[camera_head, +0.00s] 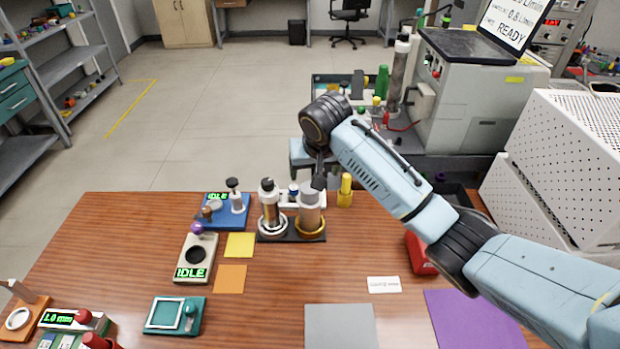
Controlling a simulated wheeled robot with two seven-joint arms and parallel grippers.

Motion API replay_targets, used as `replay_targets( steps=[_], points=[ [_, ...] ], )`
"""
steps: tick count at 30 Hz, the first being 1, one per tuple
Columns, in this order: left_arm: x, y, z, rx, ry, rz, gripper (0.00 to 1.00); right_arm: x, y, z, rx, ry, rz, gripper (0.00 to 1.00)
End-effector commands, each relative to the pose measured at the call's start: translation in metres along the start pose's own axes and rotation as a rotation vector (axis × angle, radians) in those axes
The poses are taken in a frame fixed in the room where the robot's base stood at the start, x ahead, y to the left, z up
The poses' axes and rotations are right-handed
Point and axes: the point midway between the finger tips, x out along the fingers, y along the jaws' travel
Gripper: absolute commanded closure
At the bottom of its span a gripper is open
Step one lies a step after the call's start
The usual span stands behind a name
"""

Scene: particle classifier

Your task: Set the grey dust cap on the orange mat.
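The orange mat (230,279) lies flat and bare on the wooden table, left of the middle. A grey cap (309,195), which looks like the dust cap, sits on top of the right-hand upright cylinder (309,217) in a dark two-place stand. My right gripper (319,181) points down at the top of this cylinder, overlapping the cap's right edge in the picture. Its fingers are small and dark, so I cannot tell whether they touch or grip the cap. My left gripper is not in view.
A second cylinder (270,207) with a dark top stands left of it. A yellow bottle (345,191) stands close on the right. A yellow mat (240,245) lies behind the orange one, and a beige IDLE device (196,258) beside it. The grey mat (340,328) is clear.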

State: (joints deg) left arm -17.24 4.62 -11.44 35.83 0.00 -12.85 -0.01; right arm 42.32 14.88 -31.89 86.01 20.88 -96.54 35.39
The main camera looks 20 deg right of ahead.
Motion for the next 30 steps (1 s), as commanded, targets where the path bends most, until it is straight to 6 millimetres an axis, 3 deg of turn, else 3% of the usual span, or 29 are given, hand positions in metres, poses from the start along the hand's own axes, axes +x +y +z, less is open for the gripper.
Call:
replay_targets(
  steps=[4, 12, 23, 30],
  points=[
    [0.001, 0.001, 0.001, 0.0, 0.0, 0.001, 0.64, 0.014, 0.001, 0.001, 0.019, -0.007, 0.019, 0.24],
    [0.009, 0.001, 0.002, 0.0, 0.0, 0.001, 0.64, 0.065, 0.001, 0.0, 0.016, -0.005, 0.016, 0.24],
    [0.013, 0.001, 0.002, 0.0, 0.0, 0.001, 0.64, 0.089, 0.001, -0.004, 0.014, -0.003, 0.014, 0.24],
    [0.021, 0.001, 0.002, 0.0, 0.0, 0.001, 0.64, 0.117, 0.0, -0.012, 0.014, -0.004, 0.015, 0.24]
  ],
)
